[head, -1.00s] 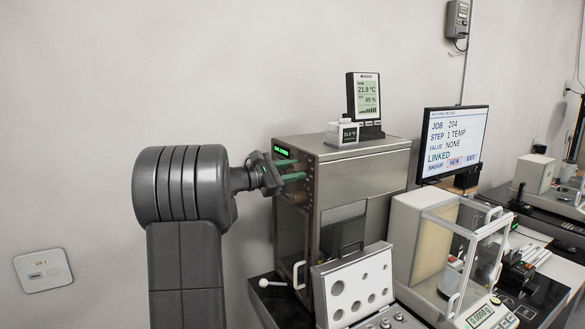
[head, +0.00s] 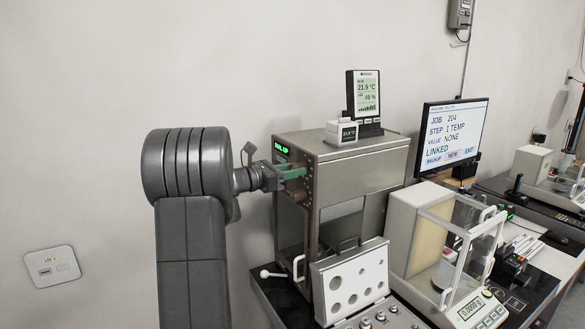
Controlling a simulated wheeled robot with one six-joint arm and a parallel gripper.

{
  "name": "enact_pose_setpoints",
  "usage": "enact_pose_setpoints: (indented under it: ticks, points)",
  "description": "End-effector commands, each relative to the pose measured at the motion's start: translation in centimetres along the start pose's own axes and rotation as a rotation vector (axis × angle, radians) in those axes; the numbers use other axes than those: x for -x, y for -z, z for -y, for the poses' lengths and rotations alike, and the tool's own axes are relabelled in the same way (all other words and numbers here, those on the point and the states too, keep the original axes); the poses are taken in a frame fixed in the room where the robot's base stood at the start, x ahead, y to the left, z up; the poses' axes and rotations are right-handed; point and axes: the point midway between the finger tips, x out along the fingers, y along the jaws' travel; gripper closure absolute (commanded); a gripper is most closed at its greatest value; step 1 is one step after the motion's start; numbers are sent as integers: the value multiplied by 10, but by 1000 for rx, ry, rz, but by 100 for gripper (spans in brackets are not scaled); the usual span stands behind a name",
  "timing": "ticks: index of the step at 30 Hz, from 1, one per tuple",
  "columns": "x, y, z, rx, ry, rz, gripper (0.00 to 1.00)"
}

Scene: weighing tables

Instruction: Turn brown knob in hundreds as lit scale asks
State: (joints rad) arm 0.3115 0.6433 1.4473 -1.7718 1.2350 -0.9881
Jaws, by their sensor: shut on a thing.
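The tall metal-cased scale (head: 362,165) stands on the dark table. A small display (head: 281,149) on its left-facing panel is lit with green text, too small to read surely. My gripper (head: 293,173) reaches the panel from the left, just below the display. Its green fingers are shut on a knob at the panel. The fingers cover most of that knob, and I take it to be the brown knob. Small brownish parts (head: 300,194) show on the panel just under the fingers. The knob's angle cannot be read.
An open case of weights (head: 352,262) stands in front of the scale. A glass-sided balance (head: 440,245) is to its right. A monitor (head: 453,137) shows JOB 204, STEP 1 TEMP. A thermometer display (head: 363,95) sits on top.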

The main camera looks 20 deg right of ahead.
Motion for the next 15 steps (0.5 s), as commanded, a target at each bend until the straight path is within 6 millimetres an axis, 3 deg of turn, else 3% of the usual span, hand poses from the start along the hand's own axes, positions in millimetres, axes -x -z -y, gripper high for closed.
enact_pose_setpoints:
  ticks: [11, 12, 15]
  points:
    - [0, 0, 0, 5, 0, 0, 93]
    - [0, 0, 0, 5, 0, 0, 68]
    - [0, 0, 0, 5, 0, 0, 48]
